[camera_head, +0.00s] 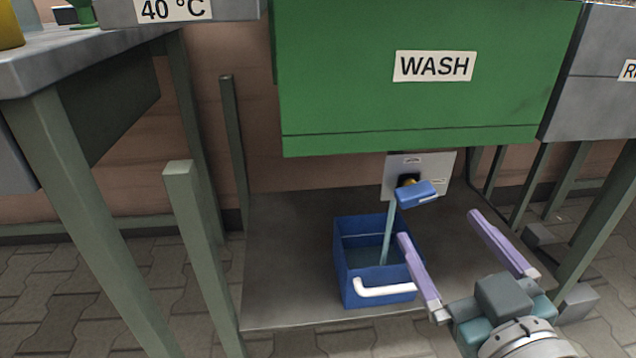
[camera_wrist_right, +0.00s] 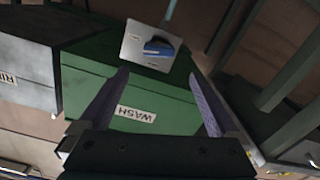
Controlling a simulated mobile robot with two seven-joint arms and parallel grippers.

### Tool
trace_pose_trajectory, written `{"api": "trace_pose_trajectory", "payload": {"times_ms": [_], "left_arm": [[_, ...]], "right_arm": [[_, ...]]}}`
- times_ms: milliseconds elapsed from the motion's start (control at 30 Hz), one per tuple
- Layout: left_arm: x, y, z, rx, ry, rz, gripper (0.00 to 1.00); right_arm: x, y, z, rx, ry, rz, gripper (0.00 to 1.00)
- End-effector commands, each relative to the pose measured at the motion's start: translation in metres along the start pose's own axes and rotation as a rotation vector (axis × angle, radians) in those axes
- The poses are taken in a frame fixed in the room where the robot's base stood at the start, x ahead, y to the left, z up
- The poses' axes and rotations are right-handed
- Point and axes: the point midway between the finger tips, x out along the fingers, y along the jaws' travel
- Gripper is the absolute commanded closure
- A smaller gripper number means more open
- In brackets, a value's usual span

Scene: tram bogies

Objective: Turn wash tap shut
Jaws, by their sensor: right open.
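The wash tap has a blue lever handle (camera_head: 416,194) on a light plate (camera_head: 441,165) under the green WASH tank (camera_head: 340,80). A pale stream of water (camera_head: 390,230) runs from the tap into a blue bucket (camera_head: 343,262) with a white handle. My right gripper (camera_head: 438,226) is open and empty, below and to the right of the lever in the head view, apart from it. In the right wrist view, the lever (camera_wrist_right: 158,48) shows just beyond and between the open fingertips (camera_wrist_right: 158,73). My left gripper is not in view.
The bucket stands on a dark grey shelf (camera_head: 290,290) under the tank. Green legs and posts (camera_head: 195,240) stand at the left, and more legs at the right. A grey tank (camera_head: 600,90) adjoins at the right. A bench (camera_head: 60,60) is at the upper left.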

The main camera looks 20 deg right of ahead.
Motion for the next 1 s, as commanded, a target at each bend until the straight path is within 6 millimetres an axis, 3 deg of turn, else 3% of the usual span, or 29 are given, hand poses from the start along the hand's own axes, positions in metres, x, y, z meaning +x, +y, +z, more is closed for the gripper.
{"api": "trace_pose_trajectory", "payload": {"times_ms": [167,600,1000], "left_arm": [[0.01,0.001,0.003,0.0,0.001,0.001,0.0],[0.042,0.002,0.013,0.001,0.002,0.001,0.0],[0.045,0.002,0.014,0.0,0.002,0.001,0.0]], "right_arm": [[0.011,-0.001,0.005,-0.001,0.012,0.004,0.03],[0.087,-0.001,0.005,0.0,0.01,0.004,0.03],[0.099,0.0,0.002,0.0,0.007,0.003,0.03]]}}
